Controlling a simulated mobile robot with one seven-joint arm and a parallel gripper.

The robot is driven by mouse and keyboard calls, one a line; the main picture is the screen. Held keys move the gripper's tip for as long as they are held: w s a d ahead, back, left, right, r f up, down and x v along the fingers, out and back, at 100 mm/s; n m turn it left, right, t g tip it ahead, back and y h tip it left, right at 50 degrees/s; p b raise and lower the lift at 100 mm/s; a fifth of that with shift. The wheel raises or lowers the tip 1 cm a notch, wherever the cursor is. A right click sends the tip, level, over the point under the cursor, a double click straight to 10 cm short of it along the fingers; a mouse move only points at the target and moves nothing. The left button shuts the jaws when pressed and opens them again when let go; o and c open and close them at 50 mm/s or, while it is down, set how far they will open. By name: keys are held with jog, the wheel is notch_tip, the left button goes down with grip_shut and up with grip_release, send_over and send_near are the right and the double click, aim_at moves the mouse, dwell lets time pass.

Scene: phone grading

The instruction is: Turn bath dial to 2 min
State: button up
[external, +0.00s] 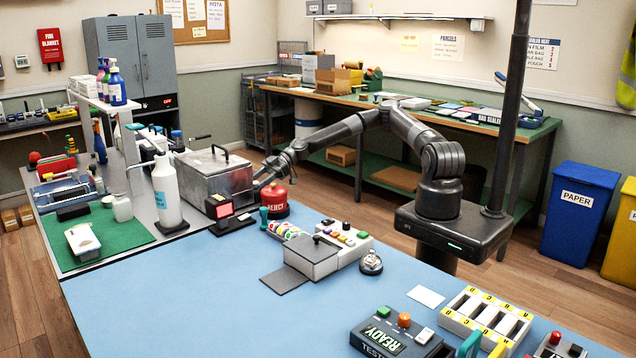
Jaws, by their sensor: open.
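A metal box with a lid and top handle, which looks like the bath (212,181), stands on the bench left of centre. My arm reaches left from its column, and my gripper (264,177) is at the bath's right-hand side, pointing at it. The gripper is small here and reads as open, with nothing seen between its fingers. The bath's dial cannot be made out; it may be hidden by the gripper or too small. Whether the fingers touch the bath or the dial cannot be told.
A red REJECT container (274,201) stands just below my gripper. A small dark device with a red screen (227,213) sits in front of the bath. A white bottle (166,190) stands to its left. The blue mat (190,300) is largely clear at the front.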

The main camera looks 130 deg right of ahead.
jog(key=n+y, duration=0.2)
jog(key=y, duration=0.1)
jog(key=shift+d, duration=0.25)
jog(key=v, duration=1.1)
notch_tip(320, 180, up, 27)
jog(key=shift+w+a, duration=0.15)
jog(key=w+f+g, duration=0.3)
jog(key=f, duration=0.7)
jog(key=w+a+f+n+g, duration=0.1)
jog(key=w+f+g, duration=0.2)
jog(key=f, duration=0.6)
jog(key=w+f+n+g, duration=0.1)
jog(key=w+f+g, duration=0.2)
jog(key=f, duration=0.7)
jog(key=shift+w+a+f, duration=0.1)
jog(key=shift+w+f, duration=0.1)
jog(key=shift+w, duration=0.35)
jog(key=shift+w+a+f, duration=0.1)
jog(key=shift+w+f, duration=0.1)
jog(key=shift+w, duration=0.3)
jog(key=shift+c, duration=0.2)
jog(key=c, duration=0.9)
